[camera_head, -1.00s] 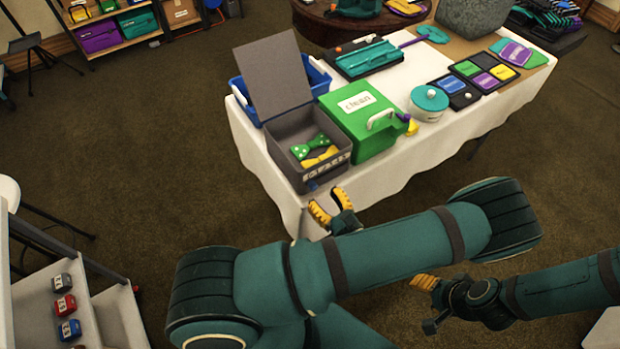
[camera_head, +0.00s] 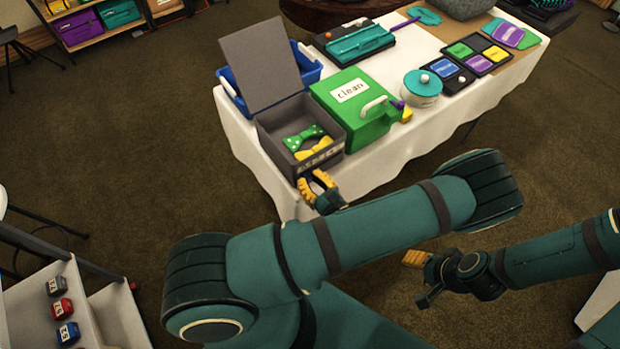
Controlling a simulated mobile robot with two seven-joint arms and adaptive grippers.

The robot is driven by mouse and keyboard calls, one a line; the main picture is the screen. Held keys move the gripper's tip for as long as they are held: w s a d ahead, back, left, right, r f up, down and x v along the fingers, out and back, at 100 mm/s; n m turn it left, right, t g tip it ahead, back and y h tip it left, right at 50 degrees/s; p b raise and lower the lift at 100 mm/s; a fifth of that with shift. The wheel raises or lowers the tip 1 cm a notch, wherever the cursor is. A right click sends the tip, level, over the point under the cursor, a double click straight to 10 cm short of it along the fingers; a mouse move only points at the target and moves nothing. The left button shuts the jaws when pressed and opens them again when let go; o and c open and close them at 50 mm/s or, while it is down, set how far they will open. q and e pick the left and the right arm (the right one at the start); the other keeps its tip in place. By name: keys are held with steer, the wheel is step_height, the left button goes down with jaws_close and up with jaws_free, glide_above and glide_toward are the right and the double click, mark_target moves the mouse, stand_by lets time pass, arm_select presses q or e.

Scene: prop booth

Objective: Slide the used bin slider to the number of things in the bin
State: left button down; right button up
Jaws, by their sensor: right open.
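The grey used bin (camera_head: 262,130) stands at the near left corner of the white table with its lid up. A green dotted bow tie (camera_head: 304,138) and a yellow bow tie (camera_head: 315,149) lie in it. A pale marked strip (camera_head: 318,159) runs along its front. The slider cannot be made out now, as my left gripper is in front of that area. My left gripper (camera_head: 316,188), with yellow fingers apart, is close to the bin's lower front; contact cannot be told. My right gripper (camera_head: 418,272) is open and empty, low over the floor.
A green box labelled "clean" (camera_head: 374,127) stands right of the bin, and a blue tub (camera_head: 310,75) behind it. A lidded pot (camera_head: 421,88) and coloured tiles (camera_head: 480,57) are farther right. A shelf with small numbered blocks (camera_head: 62,308) is at lower left.

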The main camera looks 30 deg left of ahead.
mark_target(318, 164)
arm_select(q)
steer(key=shift+w+d, duration=0.25)
steer(key=shift+w, duration=0.45)
steer(key=shift+w+d, duration=0.3)
steer(key=shift+w, duration=0.4)
steer(key=shift+w+d, duration=0.25)
steer(key=shift+w, duration=0.45)
steer(key=c, duration=0.9)
jaws_free()
step_height(318, 164, up, 10)
steer(key=shift+r, duration=0.1)
